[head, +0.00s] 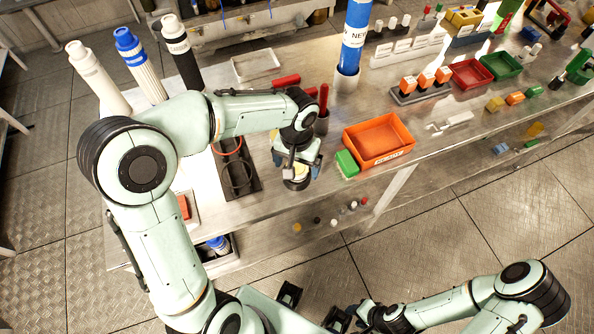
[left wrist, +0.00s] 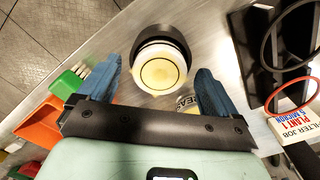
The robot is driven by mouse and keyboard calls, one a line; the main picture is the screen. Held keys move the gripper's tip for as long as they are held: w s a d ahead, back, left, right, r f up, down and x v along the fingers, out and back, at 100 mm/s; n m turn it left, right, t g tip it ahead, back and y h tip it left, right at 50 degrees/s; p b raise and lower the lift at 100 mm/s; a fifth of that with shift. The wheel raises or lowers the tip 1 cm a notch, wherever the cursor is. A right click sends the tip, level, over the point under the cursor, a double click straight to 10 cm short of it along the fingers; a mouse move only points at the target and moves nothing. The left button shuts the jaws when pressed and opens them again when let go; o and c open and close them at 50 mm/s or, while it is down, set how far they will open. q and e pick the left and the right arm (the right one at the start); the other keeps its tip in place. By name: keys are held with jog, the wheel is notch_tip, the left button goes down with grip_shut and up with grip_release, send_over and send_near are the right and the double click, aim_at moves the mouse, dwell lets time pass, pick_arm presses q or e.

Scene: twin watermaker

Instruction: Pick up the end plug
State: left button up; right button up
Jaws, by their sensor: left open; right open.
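A round piece with a cream-yellow top and white side, which looks like the end plug (left wrist: 160,72), sits in a black ring-shaped holder (left wrist: 163,32) on the metal bench. In the head view the plug (head: 296,171) shows partly under my left gripper (head: 298,166), near the bench's front edge. My left gripper is open above it. In the left wrist view its blue fingers (left wrist: 159,78) stand on either side of the plug, with a gap on each side. My right gripper (head: 338,318) is open and empty, low at the bottom of the head view, away from the bench.
An orange tray (head: 379,135) and a green-topped sponge-like block (head: 347,163) lie right of the left gripper. A black stand with a red ring (head: 238,170) lies to its left. A blue cylinder (head: 355,38) stands behind. Small parts and trays fill the right side.

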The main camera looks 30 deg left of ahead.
pick_arm(q)
jog(key=c, duration=1.2)
jog(key=shift+c, duration=0.3)
jog(key=shift+r, duration=0.1)
